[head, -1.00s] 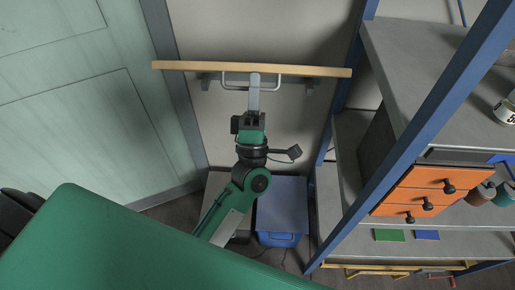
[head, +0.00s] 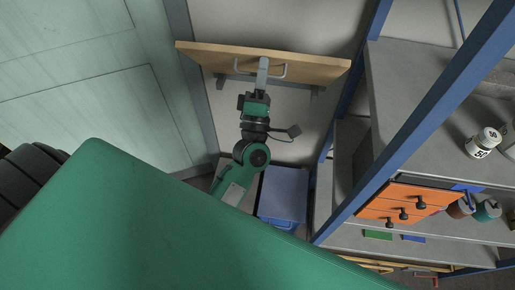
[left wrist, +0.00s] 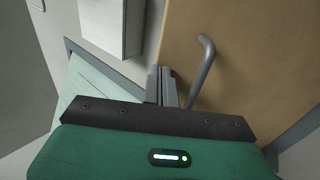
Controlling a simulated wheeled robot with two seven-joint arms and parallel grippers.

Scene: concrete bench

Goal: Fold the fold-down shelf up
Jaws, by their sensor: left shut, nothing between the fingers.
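The fold-down shelf (head: 205,53) is a light wooden board on the back wall, tilted, with one broad face showing. A grey bar handle (head: 281,72) is fixed to it. My left gripper (head: 263,63) is at the middle of the handle, shut, with nothing between its fingers. In the left wrist view, the shut fingers (left wrist: 164,88) are close in front of the board (left wrist: 252,45), left of the handle (left wrist: 206,64). Whether they touch the handle or board I cannot tell. My right gripper is not in view.
A blue-framed rack (head: 440,105) with grey shelves and orange drawers (head: 405,201) stands at the right. A pale green door (head: 90,100) is at the left. A blue bin (head: 283,193) stands on the floor below the shelf.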

